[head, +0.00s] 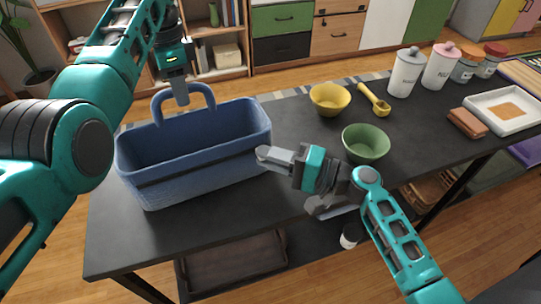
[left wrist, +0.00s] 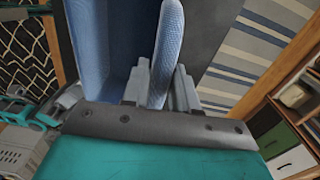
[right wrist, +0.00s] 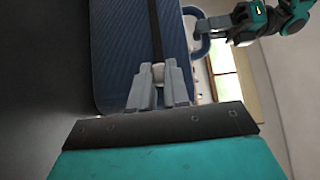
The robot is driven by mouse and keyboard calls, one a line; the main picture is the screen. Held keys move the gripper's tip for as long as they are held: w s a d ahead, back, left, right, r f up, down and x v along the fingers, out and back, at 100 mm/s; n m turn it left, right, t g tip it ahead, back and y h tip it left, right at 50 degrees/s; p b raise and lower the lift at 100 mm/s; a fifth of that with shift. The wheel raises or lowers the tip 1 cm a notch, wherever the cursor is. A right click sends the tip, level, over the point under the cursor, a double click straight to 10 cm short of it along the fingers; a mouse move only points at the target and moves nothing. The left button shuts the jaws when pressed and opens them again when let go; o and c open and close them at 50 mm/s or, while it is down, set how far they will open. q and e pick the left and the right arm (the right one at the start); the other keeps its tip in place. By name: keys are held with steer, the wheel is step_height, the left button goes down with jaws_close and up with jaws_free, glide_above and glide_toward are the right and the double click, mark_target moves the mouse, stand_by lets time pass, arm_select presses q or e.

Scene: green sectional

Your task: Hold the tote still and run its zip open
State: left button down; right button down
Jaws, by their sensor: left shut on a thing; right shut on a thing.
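The blue tote (head: 195,187) stands upright on the dark table, its top open and its inside visible. A dark zip band (right wrist: 155,35) runs along its front side. My left gripper (head: 181,98) is shut on the tote's arched handle (head: 157,108); the handle (left wrist: 168,45) passes between the fingers in the left wrist view. My right gripper (head: 264,154) is at the front right end of the tote. In the right wrist view its fingers (right wrist: 158,88) are shut on a small pale zip pull (right wrist: 158,70), mostly hidden between them, at the band's end.
A yellow bowl (head: 329,102), a yellow scoop (head: 375,101) and a green bowl (head: 366,146) stand right of the tote. Canisters (head: 406,75), a brown wallet-like item (head: 467,122) and a white tray (head: 482,104) are further right. The table's front left is clear.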

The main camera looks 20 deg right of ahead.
steer(key=a, duration=0.8)
steer(key=s+a, duration=0.1)
steer(key=a, duration=0.3)
steer(key=shift+s+a, duration=0.1)
steer(key=shift+a, duration=0.2)
steer(key=c, duration=1.1)
jaws_free()
steer(key=shift+d, duration=0.1)
steer(key=v, duration=1.2)
steer(key=shift+o, duration=0.5)
